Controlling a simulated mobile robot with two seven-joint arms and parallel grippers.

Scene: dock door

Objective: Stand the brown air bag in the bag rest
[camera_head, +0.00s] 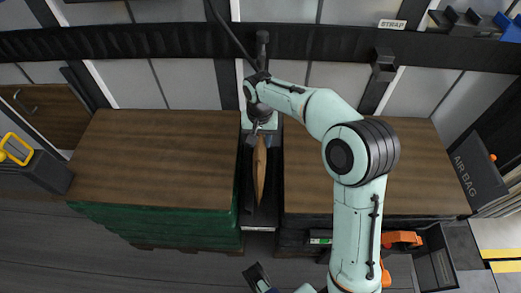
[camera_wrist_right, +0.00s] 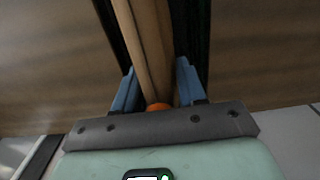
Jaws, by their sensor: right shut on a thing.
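The brown air bag (camera_head: 260,170) is held edge-on in the narrow gap between two wood-topped loads. My right gripper (camera_head: 262,136) is at the bag's upper end in the head view, shut on it. In the right wrist view, the blue fingers of my right gripper (camera_wrist_right: 157,88) stand either side of the brown bag (camera_wrist_right: 150,45), with an orange piece (camera_wrist_right: 157,106) low between them. How deep the bag sits in the gap is hard to tell. A dark part at the bottom edge may be my left gripper (camera_head: 258,276); its jaws are unclear. I cannot identify the bag rest with certainty.
The left load (camera_head: 150,160) has green sides; the right load (camera_head: 300,190) lies under my right arm. A dark panel marked AIR BAG (camera_head: 470,175) and an open dark box (camera_head: 436,262) are at right. A STRAP label (camera_head: 391,24) is on the back rail.

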